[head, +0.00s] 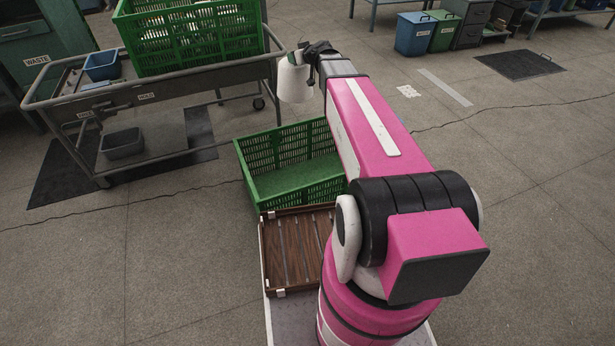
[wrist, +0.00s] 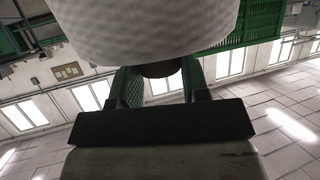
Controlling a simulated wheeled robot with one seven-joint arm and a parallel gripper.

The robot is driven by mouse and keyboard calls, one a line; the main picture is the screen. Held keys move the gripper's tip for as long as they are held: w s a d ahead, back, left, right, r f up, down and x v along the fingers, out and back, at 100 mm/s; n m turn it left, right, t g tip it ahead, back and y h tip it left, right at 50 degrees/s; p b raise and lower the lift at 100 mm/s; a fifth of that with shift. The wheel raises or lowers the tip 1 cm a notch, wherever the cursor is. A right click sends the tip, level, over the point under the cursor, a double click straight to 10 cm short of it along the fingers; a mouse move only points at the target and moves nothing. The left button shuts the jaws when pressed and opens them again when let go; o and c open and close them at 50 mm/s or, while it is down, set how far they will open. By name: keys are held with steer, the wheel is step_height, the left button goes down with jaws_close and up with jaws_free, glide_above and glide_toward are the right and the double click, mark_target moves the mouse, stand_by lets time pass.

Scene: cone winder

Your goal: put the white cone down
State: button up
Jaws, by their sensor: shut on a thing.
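The white cone (head: 294,83) hangs in the air in the head view, below and left of my gripper (head: 301,54), at the far end of my arm. In the wrist view the white cone (wrist: 150,28) fills the top. A short dark core (wrist: 160,69) sticks out of it, between the two fingers of my gripper (wrist: 162,74). The gripper is shut on this core. The fingertips are partly hidden by the cone. Nothing is seen touching the cone from below.
An open green crate (head: 250,187) stands in front of my arm, beside a slatted wooden tray (head: 297,249). At the left, a grey trolley (head: 150,93) carries another green crate (head: 190,35) and a small blue bin (head: 102,66).

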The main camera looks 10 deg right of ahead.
steer(key=s+a+f+n+g+y, duration=0.2)
steer(key=s+f+n+g, duration=0.15)
steer(key=f, duration=0.95)
steer(key=s+a+f+n+g+y, duration=0.2)
steer(key=s+f+n+g+y, duration=0.15)
steer(key=f, duration=0.95)
steer(key=s+a+f+n+g+y, duration=0.25)
steer(key=s+f+n, duration=0.2)
steer(key=f, duration=0.75)
steer(key=w+d+f+h, duration=0.1)
steer(key=w+d+f, duration=0.2)
steer(key=d+f, duration=0.8)
steer(key=shift+w+f+m, duration=0.2)
steer(key=shift+w+m, duration=0.15)
steer(key=shift+m, duration=0.1)
steer(key=shift+f, duration=0.6)
steer(key=o, duration=0.6)
steer(key=shift+f, duration=0.1)
steer(key=o, duration=0.4)
